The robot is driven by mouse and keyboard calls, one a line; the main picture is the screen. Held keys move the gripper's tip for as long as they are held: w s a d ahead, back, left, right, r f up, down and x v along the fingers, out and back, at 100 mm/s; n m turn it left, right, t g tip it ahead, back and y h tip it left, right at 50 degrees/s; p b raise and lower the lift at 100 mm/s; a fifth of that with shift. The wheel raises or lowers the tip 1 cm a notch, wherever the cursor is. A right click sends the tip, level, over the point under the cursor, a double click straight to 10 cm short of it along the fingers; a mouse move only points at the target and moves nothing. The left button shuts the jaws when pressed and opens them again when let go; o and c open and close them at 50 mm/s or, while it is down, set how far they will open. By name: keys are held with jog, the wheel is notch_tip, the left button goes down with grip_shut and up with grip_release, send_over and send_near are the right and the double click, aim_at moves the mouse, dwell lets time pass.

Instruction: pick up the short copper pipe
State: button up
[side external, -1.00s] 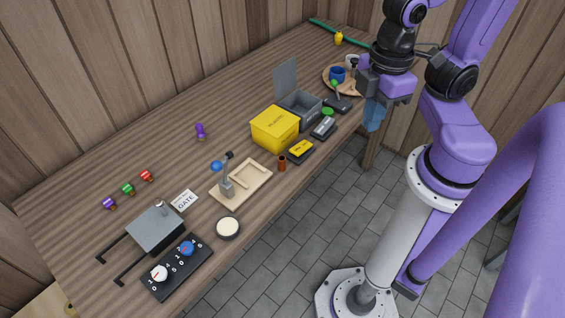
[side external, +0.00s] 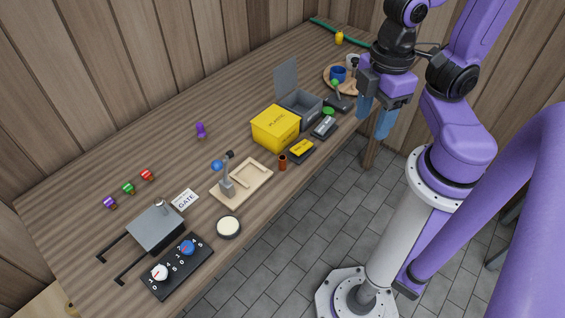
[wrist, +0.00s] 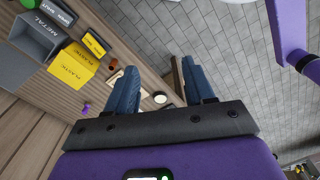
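The short copper pipe (side external: 282,162) is a small reddish-brown cylinder standing upright on the workbench near its front edge. It is between the wooden tray and the black box with the yellow label.
A yellow box (side external: 275,128) and an open grey bin (side external: 299,109) stand behind and right of the pipe. The black box with a yellow label (side external: 300,151) is close on its right.

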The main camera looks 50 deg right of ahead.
jog(key=shift+w, duration=0.1)
jog(key=n, duration=0.7)
send_over(282, 158)
notch_tip(282, 158, down, 9)
jog(key=f, duration=1.1)
jog(key=shift+d+f, duration=0.1)
jog(key=shift+d, duration=0.3)
jog(key=shift+a+f, duration=0.15)
jog(key=shift+f, duration=1.2)
jog(key=shift+a+f, duration=0.15)
jog(key=shift+f, duration=1.15)
grip_shut()
